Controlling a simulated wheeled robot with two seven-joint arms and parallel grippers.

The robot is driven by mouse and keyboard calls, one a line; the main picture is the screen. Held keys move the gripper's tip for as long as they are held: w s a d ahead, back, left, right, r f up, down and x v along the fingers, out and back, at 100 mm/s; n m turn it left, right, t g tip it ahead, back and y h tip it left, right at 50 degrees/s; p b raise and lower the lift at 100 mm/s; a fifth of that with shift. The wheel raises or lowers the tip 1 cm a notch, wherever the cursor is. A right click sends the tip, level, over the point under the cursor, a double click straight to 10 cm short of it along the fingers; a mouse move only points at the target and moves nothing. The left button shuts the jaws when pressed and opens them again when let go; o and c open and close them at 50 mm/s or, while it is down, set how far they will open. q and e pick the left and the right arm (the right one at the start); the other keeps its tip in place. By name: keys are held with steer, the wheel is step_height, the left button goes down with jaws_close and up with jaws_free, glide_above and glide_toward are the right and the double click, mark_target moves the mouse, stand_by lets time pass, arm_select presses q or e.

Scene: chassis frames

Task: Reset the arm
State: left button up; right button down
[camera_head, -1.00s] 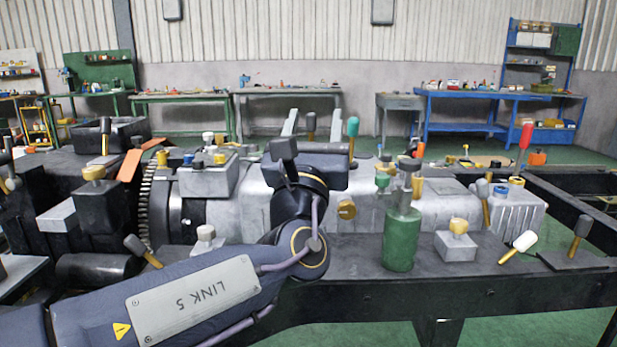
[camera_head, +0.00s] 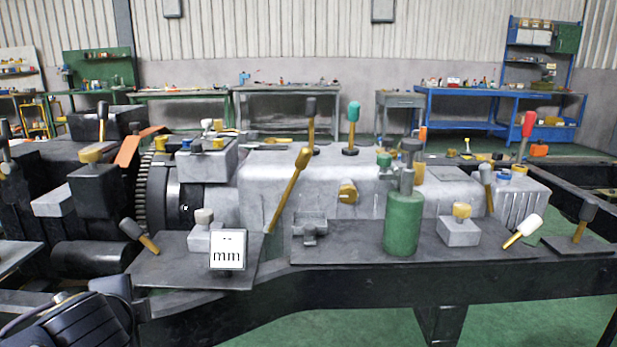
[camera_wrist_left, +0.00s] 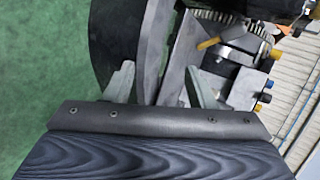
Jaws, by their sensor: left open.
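My left arm (camera_head: 85,320) shows only at the bottom left corner of the head view, low in front of the chassis frame. Beyond the fingers are a dark frame beam and part of the chassis machinery. My right gripper is in neither view.
The chassis frame (camera_head: 340,285) spans the view. Workbenches stand along the back wall. Green floor (camera_head: 530,328) is free in front.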

arm_select(q)
steer(key=s+d+f+n+g+h+b, duration=0.2)
steer(key=s+f+n+g+h, duration=0.2)
steer(key=s+f+n, duration=0.6)
steer(key=s+d+f+n+h, duration=0.45)
steer(key=s+d+f, duration=0.2)
steer(key=s, duration=0.25)
step_height(320, 180, up, 37)
steer(key=p, duration=3.6)
steer(key=shift+w+r+p, duration=0.2)
steer(key=shift+w+p, duration=0.1)
steer(key=shift+p, duration=0.05)
steer(key=shift+n, duration=0.25)
